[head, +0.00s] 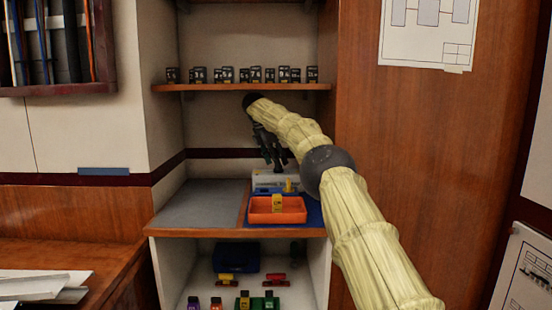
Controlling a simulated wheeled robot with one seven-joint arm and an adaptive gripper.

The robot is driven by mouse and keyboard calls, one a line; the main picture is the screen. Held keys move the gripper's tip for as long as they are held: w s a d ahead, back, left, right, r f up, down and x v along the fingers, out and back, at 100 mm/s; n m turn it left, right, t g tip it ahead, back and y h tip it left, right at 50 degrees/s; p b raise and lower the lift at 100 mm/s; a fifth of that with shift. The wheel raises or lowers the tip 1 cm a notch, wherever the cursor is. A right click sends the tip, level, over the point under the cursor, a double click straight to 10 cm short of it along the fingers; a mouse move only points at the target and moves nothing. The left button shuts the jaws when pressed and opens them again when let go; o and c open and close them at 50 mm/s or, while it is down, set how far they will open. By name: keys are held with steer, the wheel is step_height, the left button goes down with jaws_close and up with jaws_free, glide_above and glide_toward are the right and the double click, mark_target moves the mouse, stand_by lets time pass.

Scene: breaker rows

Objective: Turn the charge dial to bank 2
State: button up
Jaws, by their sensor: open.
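A small pale box with a blue front strip (266,182) stands at the back of the counter, behind an orange tray. It may be the charger, but I cannot make out a dial or bank marks on it. A small yellow piece (289,186) shows at its right part. My gripper (277,168) points down just above this box, with its dark fingers open and empty. At this size I cannot tell whether a fingertip touches the box. The fingers and wrist cover part of the wall behind.
The orange tray (262,217) holds an upright yellow block (277,203) and sits on a blue mat (313,211). The grey counter (203,205) to the left is clear. A shelf (240,87) with several dark blocks hangs above. A dark blue case (236,258) and coloured blocks lie below.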

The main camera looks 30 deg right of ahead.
steer(key=shift+d+f+b, duration=0.3)
steer(key=shift+f+b, duration=0.3)
steer(key=shift+b, duration=0.05)
steer(key=shift+c, duration=0.5)
steer(key=c, duration=0.9)
steer(key=shift+a+r, duration=0.1)
steer(key=m+p, duration=0.1)
steer(key=p, duration=0.2)
steer(key=shift+r, duration=0.3)
steer(key=m+p, duration=0.1)
steer(key=p, duration=0.3)
steer(key=m+g+p, duration=0.1)
steer(key=m+p, duration=0.1)
steer(key=p, duration=0.2)
steer(key=shift+w+r, duration=0.15)
steer(key=shift+w, duration=0.05)
steer(key=m+p, duration=0.1)
steer(key=p, duration=0.3)
steer(key=shift+g, duration=0.4)
steer(key=p, duration=0.3)
steer(key=shift+m+y+p, duration=0.3)
steer(key=shift+m+p, duration=0.05)
steer(key=shift+m, duration=0.05)
